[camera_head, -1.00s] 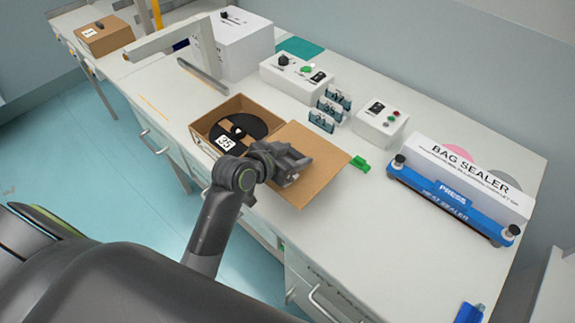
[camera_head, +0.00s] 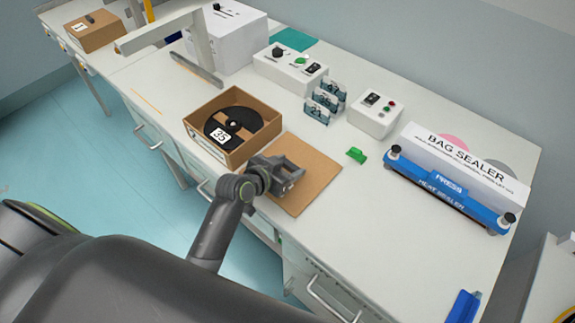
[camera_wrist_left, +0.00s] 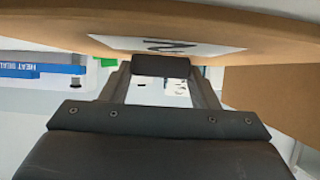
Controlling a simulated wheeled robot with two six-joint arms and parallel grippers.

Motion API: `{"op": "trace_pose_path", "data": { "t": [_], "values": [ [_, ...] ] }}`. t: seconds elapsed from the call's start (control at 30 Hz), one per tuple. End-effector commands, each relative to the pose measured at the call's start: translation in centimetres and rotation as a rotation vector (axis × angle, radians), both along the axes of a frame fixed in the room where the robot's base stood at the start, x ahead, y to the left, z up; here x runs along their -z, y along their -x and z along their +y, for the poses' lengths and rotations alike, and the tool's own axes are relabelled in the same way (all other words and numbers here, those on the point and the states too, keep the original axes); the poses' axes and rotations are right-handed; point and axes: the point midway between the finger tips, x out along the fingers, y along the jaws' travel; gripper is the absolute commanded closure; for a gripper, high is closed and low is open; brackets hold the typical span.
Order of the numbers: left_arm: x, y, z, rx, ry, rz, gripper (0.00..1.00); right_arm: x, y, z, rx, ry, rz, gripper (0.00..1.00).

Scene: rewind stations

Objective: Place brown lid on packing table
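The brown lid (camera_head: 308,170) is a flat cardboard square over the packing table (camera_head: 400,250), right of the open box and near the front edge. It looks about level; I cannot tell whether it touches the tabletop. My left gripper (camera_head: 288,173) is at the lid's left part and appears shut on it. In the left wrist view, the lid (camera_wrist_left: 240,28) spans the top, with a white label partly hidden by the gripper's dark finger pad (camera_wrist_left: 163,66). My right gripper is not in view.
The open cardboard box (camera_head: 265,108) holds a black reel (camera_head: 245,118) labelled 35. A green clip (camera_head: 357,155), small number holders (camera_head: 322,108), a control box (camera_head: 375,115) and the blue-and-white bag sealer (camera_head: 450,190) stand beyond. The front-right tabletop is mostly clear.

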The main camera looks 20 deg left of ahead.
Motion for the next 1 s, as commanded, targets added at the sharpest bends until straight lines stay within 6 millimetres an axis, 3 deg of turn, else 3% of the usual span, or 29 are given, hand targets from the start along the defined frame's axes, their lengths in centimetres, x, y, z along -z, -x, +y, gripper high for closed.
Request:
{"op": "trace_pose_path", "data": {
  "t": [0.03, 0.13, 0.53, 1.0],
  "values": [
    [0.0, 0.0, 0.0, 0.000, 0.000, 0.001, 0.38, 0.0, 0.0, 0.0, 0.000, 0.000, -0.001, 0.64],
    [0.0, 0.0, 0.0, 0.000, 0.000, 0.001, 0.25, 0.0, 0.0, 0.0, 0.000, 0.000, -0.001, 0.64],
    [-0.5, 0.2, 0.1, 0.000, -0.001, 0.000, 0.25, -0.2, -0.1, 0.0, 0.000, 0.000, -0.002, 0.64],
    [-4.0, 6.4, 2.4, 0.000, -0.005, -0.001, 0.25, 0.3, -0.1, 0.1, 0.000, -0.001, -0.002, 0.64]
  ]
}}
